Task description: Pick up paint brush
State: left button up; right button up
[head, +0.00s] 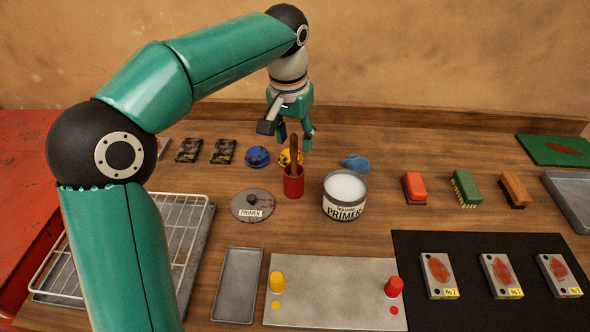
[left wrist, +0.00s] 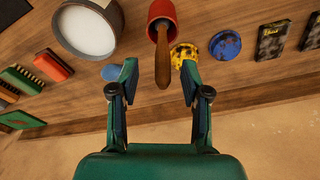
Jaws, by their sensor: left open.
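The paint brush stands in a red cup (head: 293,184) with its wooden handle (head: 294,152) pointing up; the bristle end is hidden in the cup. In the left wrist view the handle (left wrist: 162,62) and the red cup (left wrist: 161,14) show at the top middle. My left gripper (head: 295,136) is open and empty, close to the handle's top end. In the left wrist view the handle's end lies between the two open fingertips (left wrist: 159,74); I cannot tell the remaining distance in depth. My right gripper is not in view.
An open primer can (head: 344,207) stands right of the cup, with its lid (head: 253,206) to the left. Yellow (head: 287,158) and blue (head: 257,156) round items and a blue piece (head: 355,162) lie nearby. Brushes (head: 414,188) stand farther right. A wall rises behind the table.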

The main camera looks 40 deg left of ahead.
aim_at(295, 150)
pick_arm(q)
jog(key=f, duration=0.4)
jog(key=shift+w+a+f, duration=0.2)
jog(key=shift+w+f, duration=0.05)
jog(key=shift+w, duration=0.15)
grip_shut()
